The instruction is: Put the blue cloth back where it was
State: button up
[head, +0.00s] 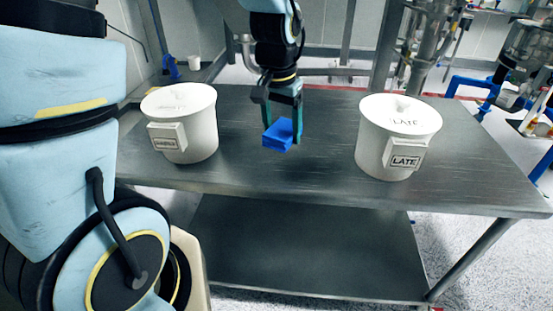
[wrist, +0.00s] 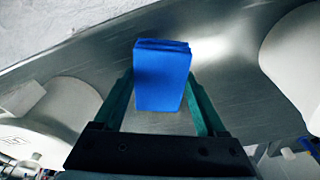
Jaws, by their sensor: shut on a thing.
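The blue cloth (head: 277,136) is a folded, block-like pad. My gripper (head: 283,128) is shut on it, over the steel table between two white lidded tubs. In the wrist view the cloth (wrist: 162,76) sits between the two green fingers of my gripper (wrist: 163,100). From these views I cannot tell whether the underside of the cloth touches the table top or hangs just above it.
The steel table (head: 300,187) has a lower shelf (head: 300,250). A white labelled tub (head: 190,135) stands left of the cloth, and a white tub marked LATE (head: 385,145) stands right. The table top between them is otherwise clear. Pipework stands behind on the right.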

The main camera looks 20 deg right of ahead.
aim_at(282, 171)
notch_tip(282, 171, down, 10)
jog(key=shift+w+r+p, duration=0.1)
jog(key=shift+r+p, duration=0.05)
jog(key=shift+p, duration=0.8)
jog(key=shift+f, duration=0.2)
jog(key=o, duration=1.2)
jog(key=shift+o, duration=0.2)
jog(key=r, duration=0.4)
jog(key=r+b, duration=0.1)
jog(key=r, duration=0.3)
jog(key=s+a+r, duration=0.1)
jog(key=r, duration=0.3)
jog(key=shift+a+r+b, duration=0.1)
jog(key=shift+r+b, duration=0.05)
jog(key=shift+b, duration=0.2)
